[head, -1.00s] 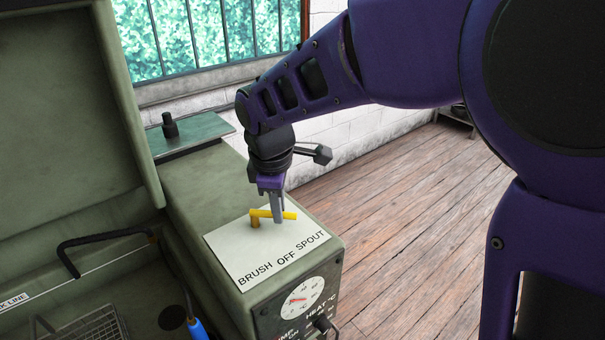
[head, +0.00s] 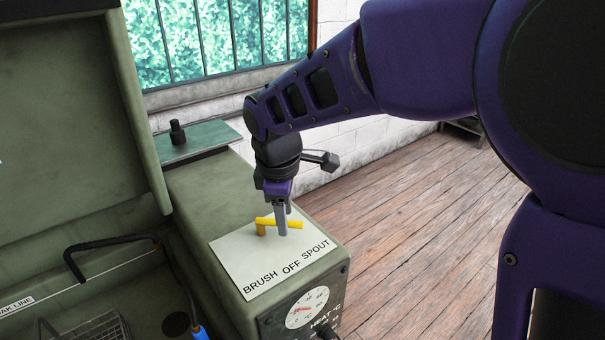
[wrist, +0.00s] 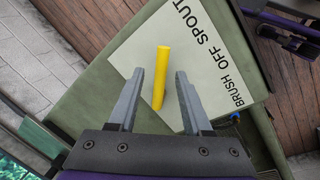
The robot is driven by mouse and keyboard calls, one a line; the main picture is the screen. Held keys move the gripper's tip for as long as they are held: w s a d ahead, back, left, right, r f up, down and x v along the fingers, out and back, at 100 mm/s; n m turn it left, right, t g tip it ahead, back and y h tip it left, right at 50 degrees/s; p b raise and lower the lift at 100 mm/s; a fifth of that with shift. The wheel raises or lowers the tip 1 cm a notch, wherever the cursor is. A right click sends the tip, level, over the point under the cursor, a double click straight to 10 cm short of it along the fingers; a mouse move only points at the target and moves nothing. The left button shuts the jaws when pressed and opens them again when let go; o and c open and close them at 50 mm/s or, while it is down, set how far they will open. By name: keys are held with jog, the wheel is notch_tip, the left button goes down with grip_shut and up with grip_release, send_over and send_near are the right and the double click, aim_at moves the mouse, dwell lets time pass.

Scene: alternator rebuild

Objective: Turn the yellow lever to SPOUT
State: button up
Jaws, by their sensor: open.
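The yellow lever (head: 294,225) sits on a post on a white label plate (head: 227,254) on top of the green machine. The plate reads BRUSH, OFF, SPOUT from left to right. In the head view the lever's bar extends right from its post, its free end toward the SPOUT side. My gripper (head: 282,233) points down over the bar. In the wrist view the lever (wrist: 162,62) lies between the two spread fingers of my gripper (wrist: 160,72), with a gap visible on each side. The fingers hide part of the bar in the head view.
A dial (head: 307,308) is on the machine's front face. An open green lid (head: 75,110) stands at the left, above a basin with a black bent handle (head: 110,238). A black knob (head: 177,133) stands behind. Open wooden floor (head: 420,240) lies to the right.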

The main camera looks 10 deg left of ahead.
jog(key=s+r+p, duration=0.1)
jog(key=s+r, duration=0.2)
jog(key=r, duration=1.4)
jog(key=shift+s+d, duration=0.2)
